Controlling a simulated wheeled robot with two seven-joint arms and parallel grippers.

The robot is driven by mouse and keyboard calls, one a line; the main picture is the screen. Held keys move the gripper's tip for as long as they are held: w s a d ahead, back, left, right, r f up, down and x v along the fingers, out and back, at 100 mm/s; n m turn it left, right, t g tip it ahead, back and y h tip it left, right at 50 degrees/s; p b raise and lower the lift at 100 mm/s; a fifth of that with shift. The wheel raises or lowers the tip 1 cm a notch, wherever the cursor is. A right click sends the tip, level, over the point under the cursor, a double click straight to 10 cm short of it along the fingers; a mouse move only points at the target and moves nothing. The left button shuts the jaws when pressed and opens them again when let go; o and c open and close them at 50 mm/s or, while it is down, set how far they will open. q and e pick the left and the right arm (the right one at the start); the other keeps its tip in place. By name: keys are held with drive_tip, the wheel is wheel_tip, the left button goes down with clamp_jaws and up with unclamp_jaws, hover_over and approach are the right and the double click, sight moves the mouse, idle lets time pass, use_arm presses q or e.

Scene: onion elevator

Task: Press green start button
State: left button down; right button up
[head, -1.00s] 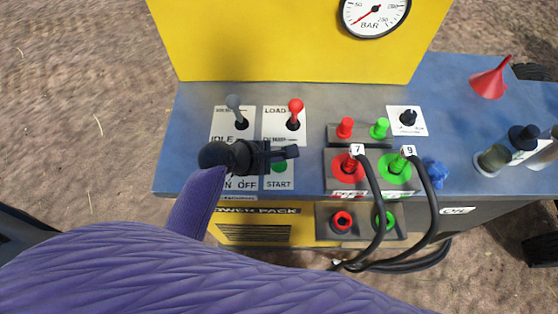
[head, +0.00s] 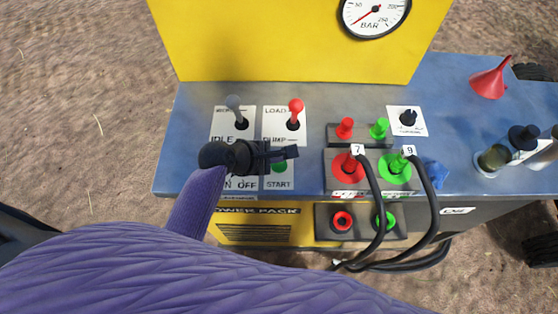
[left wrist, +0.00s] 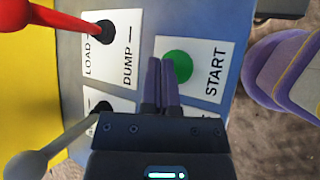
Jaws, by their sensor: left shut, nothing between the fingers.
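The green start button (head: 280,167) sits on a white plate marked START (head: 279,184) on the blue panel. In the left wrist view the round green button (left wrist: 178,66) shows just beyond my fingertips, partly covered by them. My left gripper (head: 292,153) is shut and empty, and in the head view it lies over the upper part of the START plate. In the left wrist view its two fingers (left wrist: 161,64) are together beside the button's left edge. I cannot tell whether they touch it. My right gripper is not in view.
A red LOAD/DUMP lever (head: 295,107) and a grey IDLE lever (head: 234,104) stand just behind the gripper. To the right are red and green hose couplings (head: 350,165) with black hoses. A yellow panel with a gauge (head: 375,14) rises behind. A red funnel (head: 489,82) stands far right.

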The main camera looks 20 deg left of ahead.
use_arm(q)
drive_tip(key=shift+f, duration=0.1)
drive_tip(key=shift+f, duration=0.35)
drive_tip(key=shift+f+b, duration=0.35)
drive_tip(key=shift+f, duration=0.25)
idle(0.8)
drive_tip(key=shift+r, duration=0.15)
drive_tip(key=shift+r+p, duration=0.9)
drive_tip(key=shift+p, duration=0.35)
wheel_tip(320, 180, up, 5)
drive_tip(key=p, duration=0.6)
drive_tip(key=shift+r, duration=0.1)
